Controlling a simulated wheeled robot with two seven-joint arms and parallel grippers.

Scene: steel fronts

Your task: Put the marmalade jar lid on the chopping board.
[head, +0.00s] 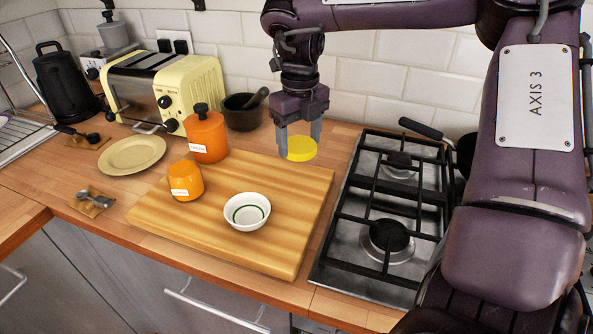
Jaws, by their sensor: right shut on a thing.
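My right gripper (298,141) is shut on a round yellow lid (302,149), which hangs between its grey fingers. The gripper and lid show above the back right corner of the wooden chopping board (285,212); the exact height is hard to tell. An orange jar (185,180) with a white label, its top orange, stands on the left part of the board. A white bowl (247,212) with a dark green ring inside stands on the board near its middle. My left gripper is not in view.
A taller orange canister (206,136) with a dark knob stands at the board's back left edge. A dark mortar (242,112), a toaster (165,88) and a plate (132,155) lie beyond. A gas hob (385,215) is right of the board. The board's right side is bare.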

